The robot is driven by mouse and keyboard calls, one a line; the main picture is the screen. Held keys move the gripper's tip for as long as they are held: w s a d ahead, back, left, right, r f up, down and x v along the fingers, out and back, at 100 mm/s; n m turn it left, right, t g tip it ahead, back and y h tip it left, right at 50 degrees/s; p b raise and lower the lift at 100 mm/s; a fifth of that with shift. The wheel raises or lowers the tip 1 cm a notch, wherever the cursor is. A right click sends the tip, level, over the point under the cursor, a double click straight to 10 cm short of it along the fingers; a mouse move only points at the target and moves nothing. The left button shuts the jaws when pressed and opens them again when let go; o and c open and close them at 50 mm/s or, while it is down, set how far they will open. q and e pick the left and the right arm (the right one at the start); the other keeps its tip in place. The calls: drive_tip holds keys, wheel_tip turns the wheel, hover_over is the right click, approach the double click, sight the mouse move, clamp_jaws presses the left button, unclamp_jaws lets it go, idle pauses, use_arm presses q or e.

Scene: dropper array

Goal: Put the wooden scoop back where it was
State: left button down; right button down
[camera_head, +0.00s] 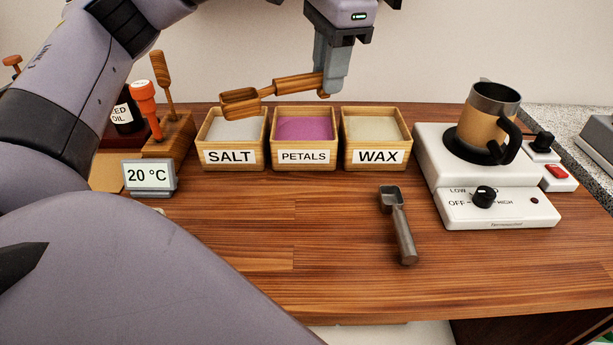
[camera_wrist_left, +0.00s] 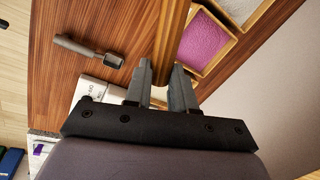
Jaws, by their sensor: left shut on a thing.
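The wooden scoop (camera_head: 272,91) is held up in the air by my left gripper (camera_head: 325,90), which is shut on the end of its handle. The scoop's bowl (camera_head: 240,101) points left and is above the box labelled SALT. In the left wrist view the wooden handle (camera_wrist_left: 173,35) runs up from between the fingers of my left gripper (camera_wrist_left: 162,88). What lies in the bowl cannot be made out. My right gripper is in neither view.
Boxes labelled SALT (camera_head: 230,157), PETALS (camera_head: 304,157) and WAX (camera_head: 377,157) stand in a row. A metal scoop (camera_head: 400,225) lies on the table. A hotplate (camera_head: 432,165) carries a mug (camera_head: 487,120). A wooden stand (camera_head: 172,141) holds tools at left, behind a temperature display (camera_head: 150,176).

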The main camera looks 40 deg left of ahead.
use_arm(q)
wheel_tip(320, 180, down, 14)
drive_tip(key=b, duration=0.3)
drive_tip(key=shift+s+a+f+b, duration=0.1)
drive_tip(key=shift+f+b, duration=0.05)
drive_tip(key=shift+b, duration=0.15)
wheel_tip(320, 180, down, 5)
drive_tip(key=shift+f, duration=0.15)
drive_tip(key=shift+f, duration=0.15)
drive_tip(key=c, duration=0.9)
unclamp_jaws()
drive_tip(key=shift+c, duration=0.2)
